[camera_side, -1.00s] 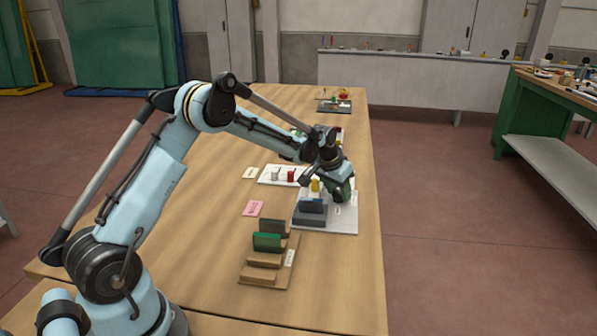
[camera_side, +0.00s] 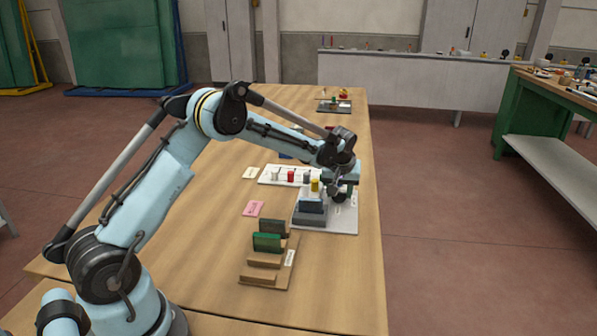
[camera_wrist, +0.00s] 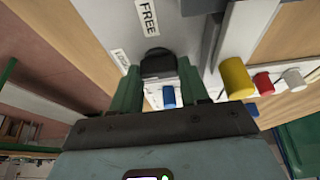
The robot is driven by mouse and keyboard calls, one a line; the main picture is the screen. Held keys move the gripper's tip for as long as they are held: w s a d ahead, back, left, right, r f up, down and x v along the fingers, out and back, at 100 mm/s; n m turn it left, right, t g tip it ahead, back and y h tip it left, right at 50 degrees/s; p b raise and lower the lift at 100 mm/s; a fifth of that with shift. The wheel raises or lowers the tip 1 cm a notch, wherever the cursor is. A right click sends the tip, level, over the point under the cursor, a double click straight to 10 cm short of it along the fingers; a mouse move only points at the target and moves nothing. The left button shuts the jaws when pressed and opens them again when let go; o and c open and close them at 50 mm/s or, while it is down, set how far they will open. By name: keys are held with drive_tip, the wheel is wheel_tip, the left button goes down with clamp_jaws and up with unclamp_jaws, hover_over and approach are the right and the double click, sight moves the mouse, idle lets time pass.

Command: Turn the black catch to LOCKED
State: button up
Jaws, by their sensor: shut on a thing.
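The black catch (camera_wrist: 158,64) shows in the wrist view between the tips of my gripper's green fingers (camera_wrist: 160,82). My gripper is shut on it. The white FREE label (camera_wrist: 148,17) lies above the catch in that view, and a second label (camera_wrist: 121,61), partly cut by a finger and reading like LOCKED, lies to its left. Which label the catch points to I cannot tell, as the fingers cover part of it. In the side view my gripper (camera_side: 341,192) is low over the grey plate (camera_side: 343,222), and the catch is hidden there.
A yellow cylinder (camera_side: 315,185) stands close left of my gripper, beside a dark block holding a blue piece (camera_side: 312,204). Behind are a white tray (camera_side: 265,178) and a red cylinder (camera_side: 291,176). A wooden rack with green plates (camera_side: 267,242) stands nearer. The left tabletop is clear.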

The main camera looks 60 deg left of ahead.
idle(0.4)
drive_tip(key=o, duration=1.1)
drive_tip(key=shift+c, duration=0.2)
drive_tip(key=shift+r, duration=0.1)
drive_tip(key=v, duration=1.2)
drive_tip(key=s+d+m+t+h, duration=0.1)
drive_tip(key=s+d+m, duration=0.2)
drive_tip(key=s, duration=0.4)
drive_tip(key=s+d+m+t+h, duration=0.1)
drive_tip(key=s+d+m, duration=0.2)
drive_tip(key=s, duration=0.5)
drive_tip(key=s+d+r+m+t+h, duration=0.1)
drive_tip(key=s+d+m+t, duration=0.1)
drive_tip(key=s+d, duration=0.3)
drive_tip(key=s+m, duration=0.1)
drive_tip(key=s, duration=0.2)
drive_tip(key=shift+s+d, duration=0.2)
drive_tip(key=shift+d, duration=0.1)
